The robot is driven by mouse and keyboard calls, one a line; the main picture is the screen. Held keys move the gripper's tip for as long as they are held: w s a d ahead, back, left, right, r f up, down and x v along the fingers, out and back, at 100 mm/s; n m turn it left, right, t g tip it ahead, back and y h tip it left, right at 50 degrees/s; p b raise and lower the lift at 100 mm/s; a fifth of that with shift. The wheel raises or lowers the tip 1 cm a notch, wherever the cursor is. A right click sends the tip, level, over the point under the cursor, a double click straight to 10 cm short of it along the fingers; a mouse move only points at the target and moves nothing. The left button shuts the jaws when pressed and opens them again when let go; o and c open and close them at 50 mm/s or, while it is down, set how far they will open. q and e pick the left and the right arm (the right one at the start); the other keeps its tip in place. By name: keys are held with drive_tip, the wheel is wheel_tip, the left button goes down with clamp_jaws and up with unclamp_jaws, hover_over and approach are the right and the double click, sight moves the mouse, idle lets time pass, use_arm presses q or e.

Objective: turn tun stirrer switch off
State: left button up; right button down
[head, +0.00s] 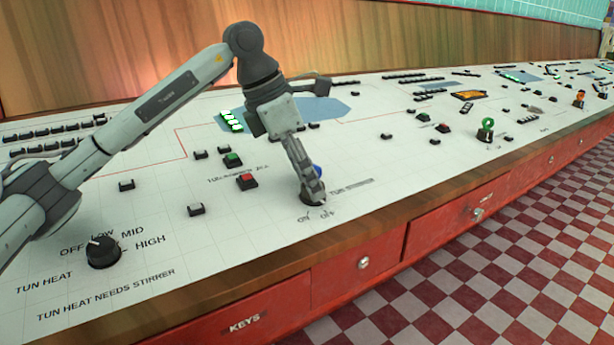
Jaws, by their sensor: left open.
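The tun stirrer switch (313,199) is a dark round base near the front edge of the white panel, with ON and OFF printed in front of it and TUN STIRRER to its right. My left gripper (312,190) points down right at the switch and is open. Its fingers cover most of the switch, so I cannot tell which way it is set or whether they touch it. A small blue part shows beside the fingers; I cannot tell what it belongs to. My right gripper is not in view.
The black tun heat knob (103,252) stands at the front left. A red button (247,181) and a green button (233,160) lie left of my gripper. Red drawers (364,263) run below the wooden edge.

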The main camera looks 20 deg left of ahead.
use_arm(q)
drive_tip(key=v, duration=1.1)
drive_tip(key=shift+a+r, duration=0.15)
drive_tip(key=shift+r, duration=0.2)
drive_tip(key=shift+s, duration=0.2)
